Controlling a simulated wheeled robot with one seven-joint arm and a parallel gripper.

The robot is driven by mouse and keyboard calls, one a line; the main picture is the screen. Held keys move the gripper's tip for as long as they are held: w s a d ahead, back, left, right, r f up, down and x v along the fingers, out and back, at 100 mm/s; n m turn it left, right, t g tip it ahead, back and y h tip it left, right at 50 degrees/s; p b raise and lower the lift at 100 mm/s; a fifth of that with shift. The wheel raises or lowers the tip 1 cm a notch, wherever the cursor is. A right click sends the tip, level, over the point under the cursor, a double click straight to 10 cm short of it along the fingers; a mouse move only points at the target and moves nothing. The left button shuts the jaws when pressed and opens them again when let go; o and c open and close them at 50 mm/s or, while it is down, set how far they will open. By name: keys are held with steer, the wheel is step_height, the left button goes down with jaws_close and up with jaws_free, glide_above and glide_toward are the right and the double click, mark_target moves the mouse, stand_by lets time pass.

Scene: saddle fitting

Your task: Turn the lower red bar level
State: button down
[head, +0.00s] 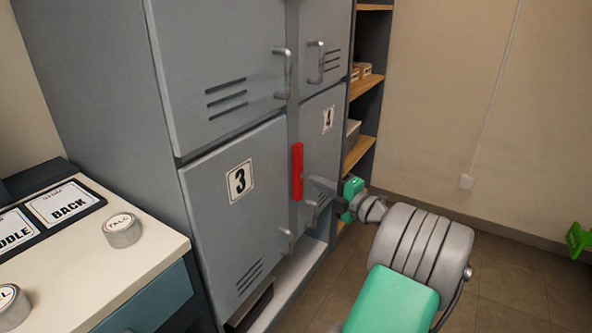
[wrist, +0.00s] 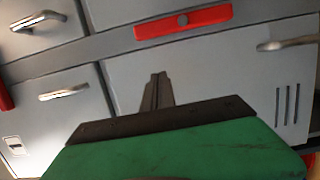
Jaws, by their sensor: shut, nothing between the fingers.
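The lower red bar (head: 297,172) stands upright on the strip between the locker doors, right of the number 3 door. In the wrist view, which is turned on its side, the same bar (wrist: 183,22) lies along that strip with a round pivot at its middle. My gripper (head: 312,181) is just right of the bar in the head view. Its fingers (wrist: 157,76) are shut and empty, with their tips below the bar in the wrist picture; the exact gap in depth is unclear. A second red bar (wrist: 4,92) is cut off at the wrist view's left edge.
Door handles stick out nearby: one at the number 3 door (head: 286,240), one at the number 4 door (head: 318,210), and others above. A counter (head: 130,268) with a round tin (head: 122,230) stands at left. Open shelves (head: 358,152) are right of the lockers.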

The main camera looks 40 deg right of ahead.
glide_above(298, 173)
steer(key=s+a, duration=0.4)
steer(key=a, duration=0.1)
steer(key=shift+w+a, duration=0.1)
steer(key=shift+a, duration=0.05)
steer(key=d, duration=0.1)
steer(key=w+d, duration=0.1)
steer(key=d, duration=0.1)
steer(key=shift+w+d+f+b, duration=0.1)
steer(key=shift+w+d+b, duration=0.1)
steer(key=shift+b, duration=0.2)
steer(key=shift+w+d, duration=0.1)
steer(key=shift+d, duration=0.15)
